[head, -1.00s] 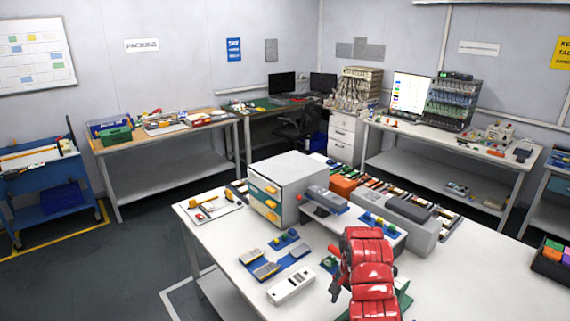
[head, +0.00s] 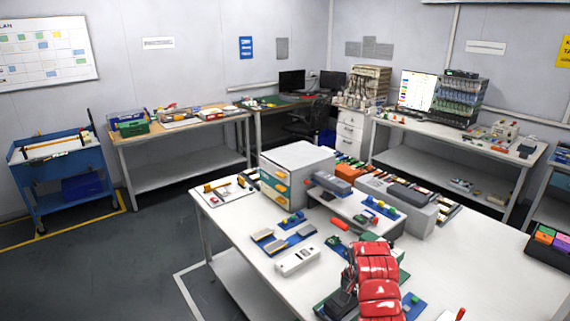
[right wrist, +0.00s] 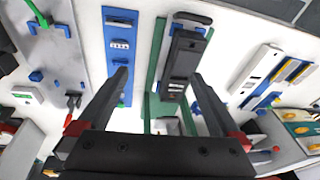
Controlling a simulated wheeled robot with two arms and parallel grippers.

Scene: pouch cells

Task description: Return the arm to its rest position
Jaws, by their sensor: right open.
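My right arm's red links show in the head view at the front of the white table (head: 470,245). The dark right gripper (head: 340,300) is low over the table's near side, partly hidden by the arm. In the right wrist view my right gripper (right wrist: 160,76) is open, its two fingers wide apart with nothing held between them. Beyond them, a black device (right wrist: 185,55) lies on a green mat (right wrist: 154,65). A blue strip with fittings (right wrist: 119,40) lies left of it. My left gripper is not in view.
A white handheld device (head: 297,260), a blue tray with grey pouches (head: 265,236) and a white drawer cabinet (head: 305,165) stand left of the arm. A grey machine (head: 405,205) is behind it. The table's right part is mostly clear.

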